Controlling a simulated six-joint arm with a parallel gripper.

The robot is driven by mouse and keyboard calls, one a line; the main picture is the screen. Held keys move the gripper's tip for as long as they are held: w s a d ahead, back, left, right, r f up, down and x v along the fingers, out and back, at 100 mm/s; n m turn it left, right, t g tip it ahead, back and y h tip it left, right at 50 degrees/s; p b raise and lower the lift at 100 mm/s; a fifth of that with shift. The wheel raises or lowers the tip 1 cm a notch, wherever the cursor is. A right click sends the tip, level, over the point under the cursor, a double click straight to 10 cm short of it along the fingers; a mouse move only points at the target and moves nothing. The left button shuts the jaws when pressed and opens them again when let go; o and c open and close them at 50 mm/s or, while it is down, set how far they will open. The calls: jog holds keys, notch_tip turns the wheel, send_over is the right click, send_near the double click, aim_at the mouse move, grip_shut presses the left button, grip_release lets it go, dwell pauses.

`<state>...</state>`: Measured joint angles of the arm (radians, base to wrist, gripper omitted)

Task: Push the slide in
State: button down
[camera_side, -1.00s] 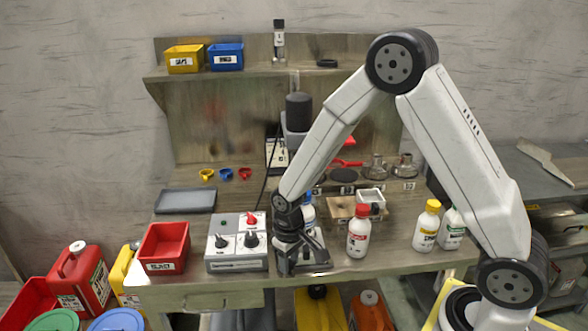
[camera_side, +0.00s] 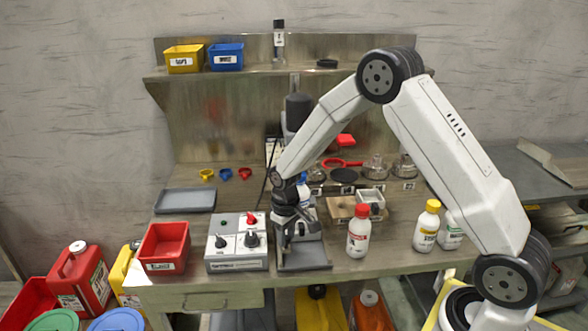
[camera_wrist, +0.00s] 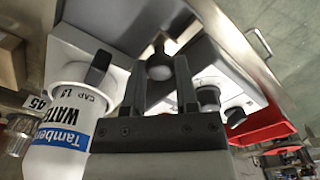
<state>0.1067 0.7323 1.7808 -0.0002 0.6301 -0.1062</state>
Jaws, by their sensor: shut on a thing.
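My gripper (camera_wrist: 160,88) is shut on a dark round knob (camera_wrist: 160,66), which sits between its two fingers in the wrist view. The knob joins a pale grey part beyond it; whether this is the slide I cannot tell. In the side view my gripper (camera_side: 287,232) is over a grey-based device (camera_side: 304,258) at the front middle of the bench. The wrist and fingers hide much of this device and the knob there.
A white bottle with a blue label (camera_wrist: 70,130) stands close to the left of my fingers in the wrist view. A control box with knobs (camera_side: 226,264) is close on the left in the side view. A red-capped bottle (camera_side: 358,238) stands to the right.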

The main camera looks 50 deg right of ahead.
jog(key=shift+w+d, duration=1.05)
jog(key=shift+w, duration=0.1)
jog(key=shift+c, duration=1.9)
grip_release()
jog(key=shift+d, duration=0.1)
jog(key=shift+r, duration=0.1)
notch_tip(320, 180, up, 8)
jog(key=shift+s, duration=0.1)
